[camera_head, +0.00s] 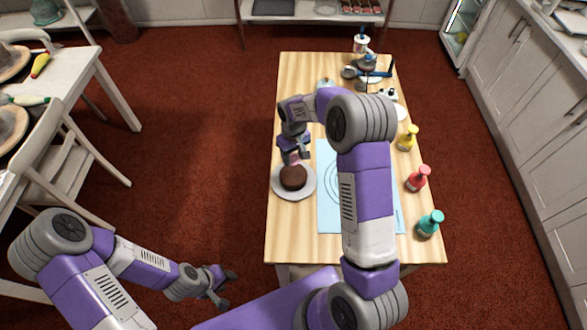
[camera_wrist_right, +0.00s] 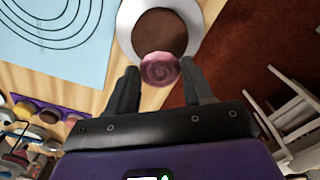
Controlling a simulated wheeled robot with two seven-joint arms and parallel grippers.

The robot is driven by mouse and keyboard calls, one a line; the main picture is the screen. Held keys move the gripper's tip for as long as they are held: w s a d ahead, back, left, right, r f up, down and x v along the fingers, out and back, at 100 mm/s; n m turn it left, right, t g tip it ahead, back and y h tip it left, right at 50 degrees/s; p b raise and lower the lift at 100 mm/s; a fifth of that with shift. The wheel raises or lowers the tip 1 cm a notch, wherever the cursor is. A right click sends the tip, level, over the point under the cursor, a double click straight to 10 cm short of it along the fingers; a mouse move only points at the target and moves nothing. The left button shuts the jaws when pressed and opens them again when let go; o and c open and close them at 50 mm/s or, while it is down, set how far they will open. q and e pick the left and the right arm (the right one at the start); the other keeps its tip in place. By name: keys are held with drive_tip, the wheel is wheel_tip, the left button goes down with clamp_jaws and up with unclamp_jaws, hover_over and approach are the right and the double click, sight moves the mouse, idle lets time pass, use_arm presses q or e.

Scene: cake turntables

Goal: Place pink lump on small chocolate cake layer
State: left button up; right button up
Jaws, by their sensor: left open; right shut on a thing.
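The small chocolate cake layer (camera_head: 293,177) sits on a round white plate (camera_head: 281,191) at the left edge of the wooden table. My right gripper (camera_head: 294,158) is just behind and above the cake and is shut on the pink lump (camera_head: 293,159). In the right wrist view the pink lump (camera_wrist_right: 161,69) has a swirled top and lies between the two fingertips (camera_wrist_right: 162,80). There it overlaps the edge of the brown cake (camera_wrist_right: 160,32); I cannot tell whether they touch. My left gripper (camera_head: 222,285) is open and empty, low over the floor left of the table.
A blue mat with drawn circles (camera_head: 328,205) lies right of the plate, partly hidden by my right arm. A white chair (camera_head: 75,165) stands at the left.

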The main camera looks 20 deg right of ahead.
sight(294, 174)
wheel_tip(294, 174, down, 8)
idle(0.5)
drive_tip(key=shift+f, duration=0.1)
drive_tip(key=o, duration=1)
wheel_tip(294, 174, up, 12)
drive_tip(key=shift+r, duration=0.15)
